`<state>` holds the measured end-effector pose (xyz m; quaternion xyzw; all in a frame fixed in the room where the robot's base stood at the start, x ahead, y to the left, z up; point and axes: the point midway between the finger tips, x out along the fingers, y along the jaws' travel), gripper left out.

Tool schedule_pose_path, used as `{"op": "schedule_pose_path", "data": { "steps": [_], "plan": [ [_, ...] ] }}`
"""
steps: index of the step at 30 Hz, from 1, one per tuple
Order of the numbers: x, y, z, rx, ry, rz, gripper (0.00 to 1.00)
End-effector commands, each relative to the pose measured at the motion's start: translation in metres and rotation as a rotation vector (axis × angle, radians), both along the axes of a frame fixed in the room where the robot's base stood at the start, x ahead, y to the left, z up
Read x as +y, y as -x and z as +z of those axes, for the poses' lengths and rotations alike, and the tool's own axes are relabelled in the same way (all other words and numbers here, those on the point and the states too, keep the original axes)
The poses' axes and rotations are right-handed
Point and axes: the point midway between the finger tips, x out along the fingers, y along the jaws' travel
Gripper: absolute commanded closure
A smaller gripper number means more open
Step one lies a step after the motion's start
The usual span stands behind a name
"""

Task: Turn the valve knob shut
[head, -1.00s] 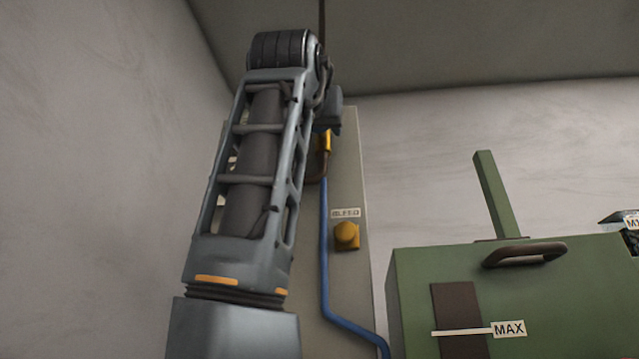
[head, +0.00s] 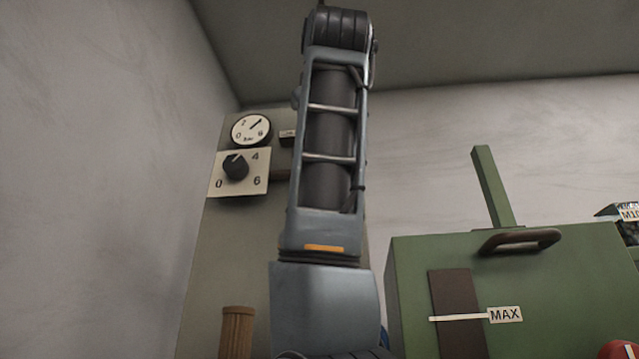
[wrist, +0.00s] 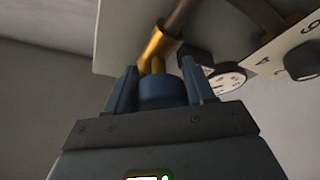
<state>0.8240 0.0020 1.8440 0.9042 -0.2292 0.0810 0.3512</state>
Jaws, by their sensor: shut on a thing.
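In the wrist view, my gripper (wrist: 159,70) is shut on a round blue knob (wrist: 163,91), with one finger on each side. The knob sits on a thin brass stem of a brass valve body (wrist: 160,46), and a dark pipe runs from that body along the panel. In the head view, my arm stands in front of the panel and hides the valve, the knob and my gripper. I cannot read from these frames how far the knob is turned.
A pressure gauge (head: 251,129) and a black dial knob (head: 236,166) on a plate marked 0, 4, 6 are beside my arm on the panel (head: 225,240). A ribbed tan cylinder (head: 237,330) stands below. A green machine (head: 560,290) with a handle is at right.

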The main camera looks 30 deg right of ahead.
Motion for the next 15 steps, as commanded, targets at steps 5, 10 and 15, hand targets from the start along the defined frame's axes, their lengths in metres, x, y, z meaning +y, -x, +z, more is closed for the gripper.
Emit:
{"op": "schedule_pose_path", "data": {
  "steps": [5, 10, 15],
  "plan": [
    [-0.0003, -0.0002, -0.0002, 0.036, 0.046, -0.001, 0.77],
    [-0.0001, -0.0004, -0.0002, 0.051, 0.068, 0.0, 0.77],
    [0.0, -0.0006, -0.0004, 0.055, 0.072, 0.001, 0.77]
  ]
}}
